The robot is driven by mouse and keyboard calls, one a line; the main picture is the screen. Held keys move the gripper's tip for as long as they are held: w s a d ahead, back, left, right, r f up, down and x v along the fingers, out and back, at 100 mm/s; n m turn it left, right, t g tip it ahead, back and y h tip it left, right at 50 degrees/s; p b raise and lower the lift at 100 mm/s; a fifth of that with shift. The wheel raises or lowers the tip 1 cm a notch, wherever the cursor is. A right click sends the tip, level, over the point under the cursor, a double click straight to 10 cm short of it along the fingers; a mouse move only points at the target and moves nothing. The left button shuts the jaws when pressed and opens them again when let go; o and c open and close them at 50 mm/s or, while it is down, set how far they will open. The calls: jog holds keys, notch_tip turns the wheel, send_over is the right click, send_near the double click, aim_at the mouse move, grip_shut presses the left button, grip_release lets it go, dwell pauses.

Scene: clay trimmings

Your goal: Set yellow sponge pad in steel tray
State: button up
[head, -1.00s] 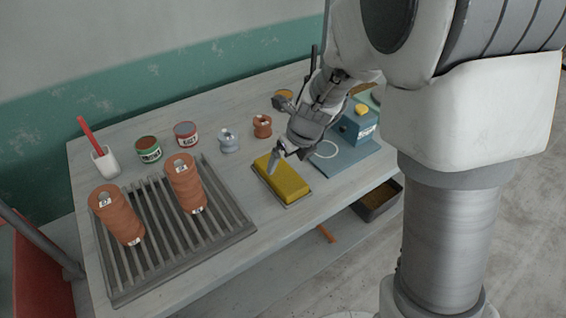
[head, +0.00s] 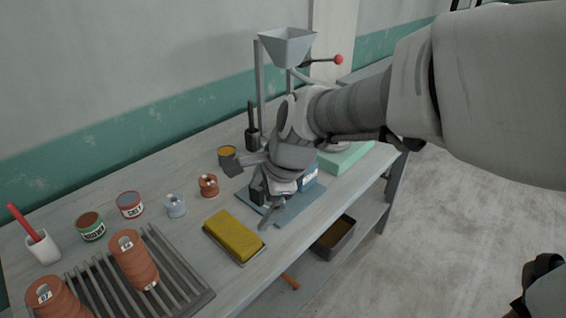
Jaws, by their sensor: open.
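The yellow sponge pad (head: 234,234) lies flat on the table, with a thin grey metal rim (head: 246,262) showing along its front and right sides. It appears to rest in this shallow steel tray, most of which the pad hides. My gripper (head: 250,196) is open and empty, with its fingers spread apart. It is above and to the right of the pad, apart from it, over the blue device.
A slatted rack (head: 190,282) with copper-coloured rolls is at left. Cans (head: 92,227) and small spools (head: 209,185) line the back. A dark bin (head: 333,237) sits on the lower shelf.

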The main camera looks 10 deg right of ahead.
jog(key=s+d+r+n+h, duration=0.1)
jog(key=s+d+r+n, duration=0.1)
jog(key=s+n, duration=0.4)
jog(key=s+d+r+n+t+h, duration=0.1)
jog(key=s+d+n, duration=0.4)
jog(key=n, duration=0.6)
notch_tip(320, 180, up, 2)
jog(key=shift+s+d+r+h, duration=0.25)
jog(key=shift+s+h, duration=0.25)
jog(key=shift+s, duration=0.7)
jog(key=shift+a, duration=0.1)
